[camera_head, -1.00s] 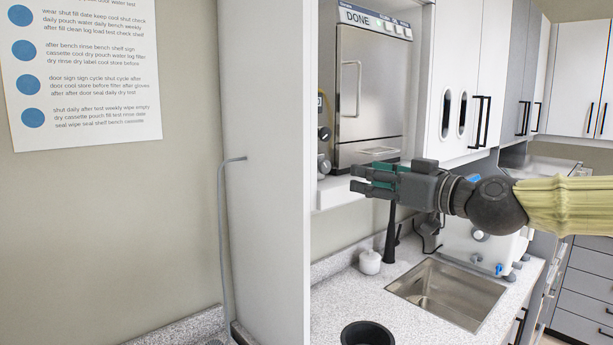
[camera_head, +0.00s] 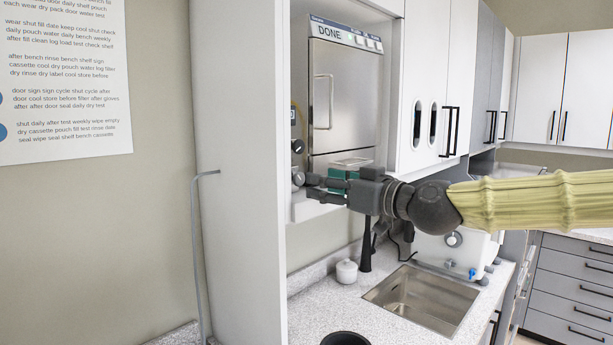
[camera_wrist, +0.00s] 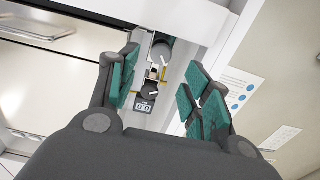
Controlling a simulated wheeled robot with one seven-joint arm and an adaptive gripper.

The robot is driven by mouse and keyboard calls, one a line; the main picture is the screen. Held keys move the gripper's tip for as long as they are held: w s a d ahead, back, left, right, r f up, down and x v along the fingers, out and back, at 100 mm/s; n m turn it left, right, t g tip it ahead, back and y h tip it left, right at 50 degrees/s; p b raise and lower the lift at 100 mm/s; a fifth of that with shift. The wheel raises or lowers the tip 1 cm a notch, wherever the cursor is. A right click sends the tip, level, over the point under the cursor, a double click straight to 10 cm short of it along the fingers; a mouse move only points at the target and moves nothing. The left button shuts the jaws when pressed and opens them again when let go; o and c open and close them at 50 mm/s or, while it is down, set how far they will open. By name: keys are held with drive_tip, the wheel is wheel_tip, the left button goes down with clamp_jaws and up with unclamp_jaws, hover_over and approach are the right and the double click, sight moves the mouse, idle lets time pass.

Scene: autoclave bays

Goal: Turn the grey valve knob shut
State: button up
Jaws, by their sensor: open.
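The grey valve knob (camera_head: 298,178) sits low on the narrow panel left of the steel autoclave door. In the wrist view the grey knob (camera_wrist: 161,51) is round, with a pale pointer line on its face. My gripper (camera_head: 309,185) is at the knob's height, its fingers pointing left at the panel, with the tips close to the knob. Nothing is held.
A second, darker knob (camera_wrist: 151,90) and a small display reading 00 (camera_wrist: 145,106) share the panel. The autoclave door (camera_head: 345,100) is right of it, and a white cabinet side panel (camera_head: 238,180) is left. Below are a sink (camera_head: 425,300) and a white jar (camera_head: 346,272).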

sight(301, 179)
drive_tip(key=shift+p+x, duration=1.1)
drive_tip(key=shift+x, duration=1.95)
drive_tip(key=shift+f, duration=0.1)
drive_tip(key=c, duration=1)
